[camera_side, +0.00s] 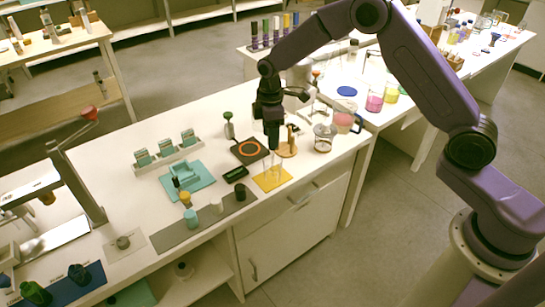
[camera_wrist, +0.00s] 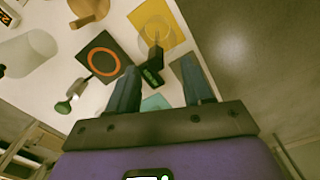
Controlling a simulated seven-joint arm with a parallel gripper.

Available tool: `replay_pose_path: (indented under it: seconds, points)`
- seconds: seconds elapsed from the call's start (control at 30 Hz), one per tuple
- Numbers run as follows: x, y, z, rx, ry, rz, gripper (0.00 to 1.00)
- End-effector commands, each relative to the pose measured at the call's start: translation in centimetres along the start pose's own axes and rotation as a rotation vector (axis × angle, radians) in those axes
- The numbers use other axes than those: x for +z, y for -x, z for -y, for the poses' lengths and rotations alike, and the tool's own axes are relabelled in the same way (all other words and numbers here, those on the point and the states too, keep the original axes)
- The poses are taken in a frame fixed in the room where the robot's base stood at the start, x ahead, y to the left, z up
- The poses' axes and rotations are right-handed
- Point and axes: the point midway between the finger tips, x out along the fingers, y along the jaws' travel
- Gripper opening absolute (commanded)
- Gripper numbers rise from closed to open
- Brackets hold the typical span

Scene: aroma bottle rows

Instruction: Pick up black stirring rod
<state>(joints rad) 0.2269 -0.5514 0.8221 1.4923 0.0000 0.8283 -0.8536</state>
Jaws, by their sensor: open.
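I cannot make out the black stirring rod for certain in either view. A short, thin dark upright piece (camera_side: 175,182) stands at the teal tray (camera_side: 205,182) in the side view; it is too small to identify. My gripper (camera_side: 273,143) points down above the bench, near the black square plate with an orange ring (camera_side: 249,151). In the wrist view its two fingers (camera_wrist: 158,66) are apart, with nothing visibly held between them. A small black device with a green display (camera_wrist: 152,76) shows beyond and between the fingertips.
Clear glassware stands on a yellow mat (camera_side: 268,184). A round wooden stand with a peg (camera_side: 287,150) is close to my gripper. Glass beakers (camera_side: 323,140) stand to the right, a grey strip with small jars (camera_side: 160,240) at the front.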

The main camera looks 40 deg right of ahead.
Motion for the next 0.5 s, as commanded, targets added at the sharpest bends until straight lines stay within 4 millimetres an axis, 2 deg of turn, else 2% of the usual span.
replay_pose_path:
  seconds: [0.17,0.5]
  points:
    - [0.1,-1.0,0.0,0.0,-0.001,0.0,0.5]
    - [0.8,-5.2,-0.3,0.0,0.0,0.0,0.5]
